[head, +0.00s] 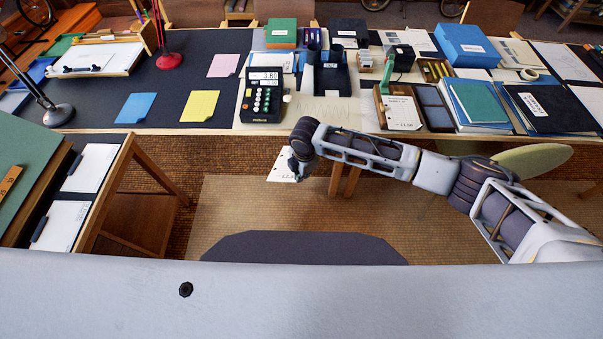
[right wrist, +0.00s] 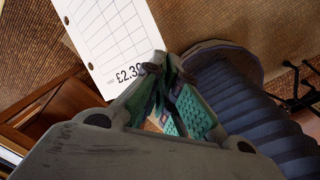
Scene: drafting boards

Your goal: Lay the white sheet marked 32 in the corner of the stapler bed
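A white sheet (head: 283,171) with a printed grid, punched holes and a price starting "£2.3" hangs in the air in front of the long table. It also shows in the right wrist view (right wrist: 108,35), where the last part of its marking is at the gripper and hard to read. My right gripper (head: 298,172) is shut on the sheet's corner; its fingertips (right wrist: 162,68) meet there. What looks like the stapler (head: 399,60), with a green arm, stands over a wooden-edged bed (head: 380,108) on the table. A marked white sheet (head: 402,113) lies in that bed. My left gripper is not in view.
A black desk calculator (head: 264,95), a black punch-like device (head: 326,74) and a pencil tray (head: 434,70) stand around the bed. Green and black folders (head: 546,107) lie to its right. A side desk (head: 110,180) is at left. Floor is open below the sheet.

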